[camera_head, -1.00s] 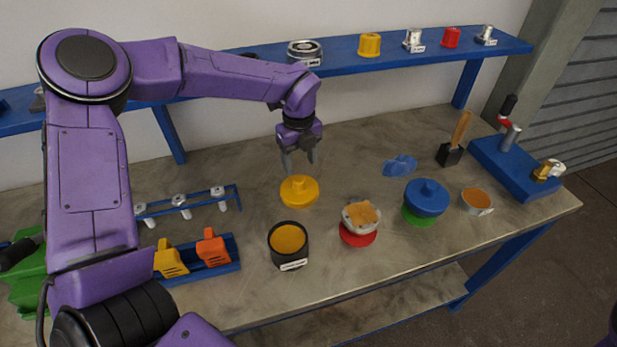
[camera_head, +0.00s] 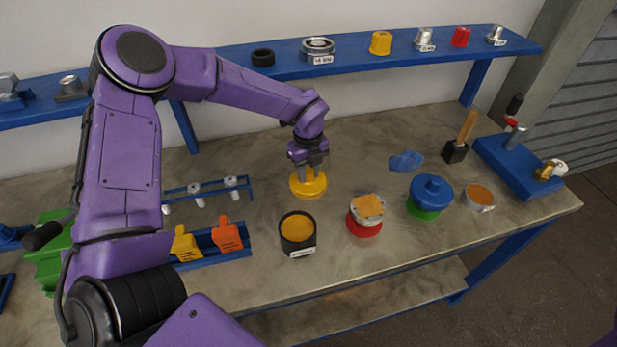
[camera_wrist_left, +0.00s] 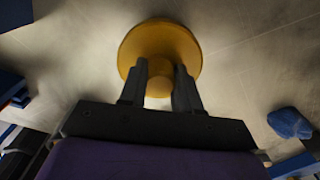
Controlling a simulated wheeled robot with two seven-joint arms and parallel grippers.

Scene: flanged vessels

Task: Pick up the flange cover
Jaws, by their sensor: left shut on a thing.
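The yellow flange cover (camera_head: 308,187), a round disc with a knob on top, lies flat on the grey workbench (camera_head: 350,280). My left gripper (camera_head: 307,176) points down at it from above and is shut on its knob. In the left wrist view the cover (camera_wrist_left: 160,45) shows beyond the fingers, with the knob between the two fingertips (camera_wrist_left: 160,80). The fingers hide part of the knob. I cannot see a gap under the cover. My right gripper is not in view.
A black cup with yellow contents (camera_head: 298,232) stands just in front of the cover. To the right are a flanged vessel on a red base (camera_head: 366,214), a blue cover on a green base (camera_head: 431,196) and a blue cloth (camera_head: 406,161). A blue shelf (camera_head: 360,52) runs behind.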

